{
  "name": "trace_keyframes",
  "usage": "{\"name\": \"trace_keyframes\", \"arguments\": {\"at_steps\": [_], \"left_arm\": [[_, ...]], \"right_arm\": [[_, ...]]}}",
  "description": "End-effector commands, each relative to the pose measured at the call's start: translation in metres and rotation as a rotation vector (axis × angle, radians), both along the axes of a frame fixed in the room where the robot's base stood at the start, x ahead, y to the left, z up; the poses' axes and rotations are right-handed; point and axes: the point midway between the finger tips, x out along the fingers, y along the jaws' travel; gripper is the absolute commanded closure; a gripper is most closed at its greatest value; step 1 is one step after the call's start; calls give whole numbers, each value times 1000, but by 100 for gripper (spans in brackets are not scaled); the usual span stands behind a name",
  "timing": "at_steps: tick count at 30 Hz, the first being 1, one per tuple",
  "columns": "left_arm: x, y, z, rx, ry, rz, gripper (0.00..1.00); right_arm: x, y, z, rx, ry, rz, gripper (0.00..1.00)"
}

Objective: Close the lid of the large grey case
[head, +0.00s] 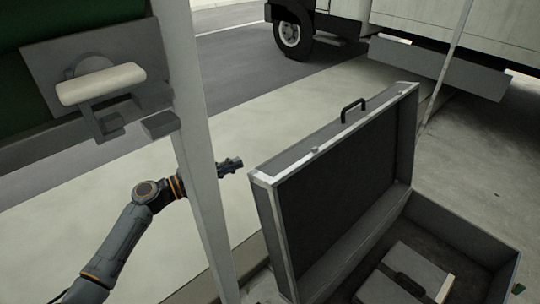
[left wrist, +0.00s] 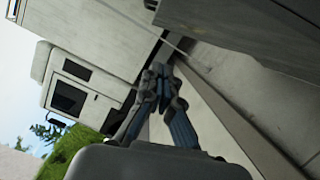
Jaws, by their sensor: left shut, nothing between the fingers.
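The large grey case stands open at the lower right of the head view, its lid (head: 340,165) raised upright with a black handle (head: 353,108) on the top edge. The lid's dark inner face looks toward the case base (head: 455,235). My left gripper (head: 238,162) is shut and empty, just left of the lid's near upper corner, with a small gap seen between them. It also shows in the left wrist view (left wrist: 160,75), fingers together. My right gripper is not in view.
A smaller grey case (head: 432,270) with a black handle lies inside the base. A pale post (head: 200,150) stands in front of my left arm. A truck (head: 420,35) stands on the road behind. Pale pavement lies behind the lid.

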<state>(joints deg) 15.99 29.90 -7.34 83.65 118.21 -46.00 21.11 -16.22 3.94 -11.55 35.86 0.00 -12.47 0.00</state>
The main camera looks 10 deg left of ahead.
Motion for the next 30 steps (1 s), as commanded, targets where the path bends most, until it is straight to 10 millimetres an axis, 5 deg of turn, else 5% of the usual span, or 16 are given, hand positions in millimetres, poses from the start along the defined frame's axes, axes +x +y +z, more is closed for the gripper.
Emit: {"name": "trace_keyframes", "arguments": {"at_steps": [8, 17, 30], "left_arm": [[23, -28, 14, -19, -8, -10, 100], [64, -77, 17, -17, -5, -9, 100], [41, -107, 24, -14, -6, -7, 100]], "right_arm": [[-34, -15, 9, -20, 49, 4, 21], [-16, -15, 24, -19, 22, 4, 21], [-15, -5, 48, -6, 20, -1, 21]]}}
